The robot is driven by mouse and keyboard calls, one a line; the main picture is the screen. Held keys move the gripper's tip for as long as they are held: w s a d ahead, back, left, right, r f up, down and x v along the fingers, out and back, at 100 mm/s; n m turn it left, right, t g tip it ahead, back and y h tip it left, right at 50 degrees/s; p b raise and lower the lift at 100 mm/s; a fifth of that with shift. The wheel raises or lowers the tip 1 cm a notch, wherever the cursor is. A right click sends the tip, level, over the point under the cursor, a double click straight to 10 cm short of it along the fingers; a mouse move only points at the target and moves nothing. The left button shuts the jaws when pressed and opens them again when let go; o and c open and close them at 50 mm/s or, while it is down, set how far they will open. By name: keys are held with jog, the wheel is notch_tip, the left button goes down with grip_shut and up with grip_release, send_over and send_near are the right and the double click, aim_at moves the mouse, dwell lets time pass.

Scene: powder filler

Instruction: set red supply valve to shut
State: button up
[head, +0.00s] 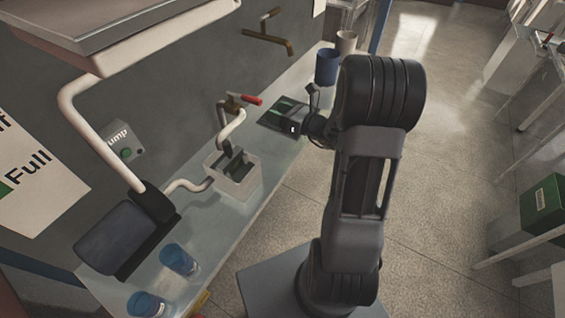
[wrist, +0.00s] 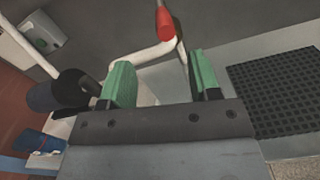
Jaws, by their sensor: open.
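The red valve handle (head: 252,100) sits on a brass fitting on the white pipe (head: 232,128), near the wall. It sticks out to the right in the head view. In the wrist view the red handle (wrist: 164,22) is at the top centre, beyond the fingertips and roughly in line with the gap between them. My gripper (head: 281,110) is just right of the handle, apart from it. In the wrist view my gripper (wrist: 162,75) shows two green fingers spread open with nothing held between them.
A white container (head: 251,180) stands below the pipe. Blue cups (head: 180,261) stand at the near end of the counter, and a blue cup (head: 326,67) at the far end. A brass wall pipe (head: 265,38) is behind. A black grid mat (wrist: 278,92) lies right in the wrist view.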

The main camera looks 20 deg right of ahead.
jog(key=s+a+f+n+g, duration=0.2)
jog(key=s+f+n+g, duration=0.1)
jog(key=s+n+g, duration=0.2)
jog(key=s+a+f+n+g+b, duration=0.1)
jog(key=s+a+f+n+g, duration=0.1)
jog(key=s+f+n+g, duration=0.2)
jog(key=shift+s+n+g, duration=0.5)
jog(key=shift+s+n, duration=1.15)
jog(key=shift+n, duration=0.15)
jog(key=shift+f, duration=0.1)
